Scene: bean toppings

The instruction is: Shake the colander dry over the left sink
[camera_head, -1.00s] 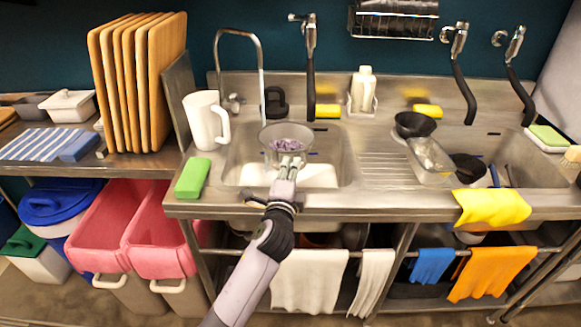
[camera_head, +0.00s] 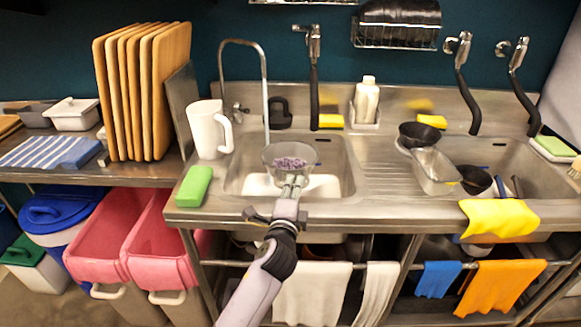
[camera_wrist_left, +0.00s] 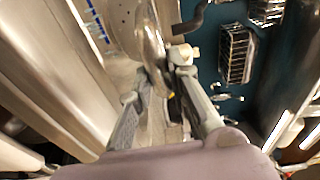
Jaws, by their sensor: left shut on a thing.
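The colander (camera_head: 290,160) is a grey metal bowl with purple beans (camera_head: 291,163) in it. It is above the left sink (camera_head: 340,168), in the middle of the head view. My left gripper (camera_head: 293,182) is shut on the colander's near side. In the left wrist view the gripper (camera_wrist_left: 160,85) closes on the colander's rim (camera_wrist_left: 153,35), and the perforated wall shows beside it. The bottom of the colander and its gap to the sink floor cannot be judged. My right gripper is not in view.
A faucet (camera_head: 266,85) curves over the left sink. A white pitcher (camera_head: 207,130) and a green sponge (camera_head: 194,187) are to the left. The right sink (camera_head: 533,175) holds dishes, with a clear container (camera_head: 436,172) at its edge. A ribbed drainboard (camera_head: 385,170) lies between the sinks.

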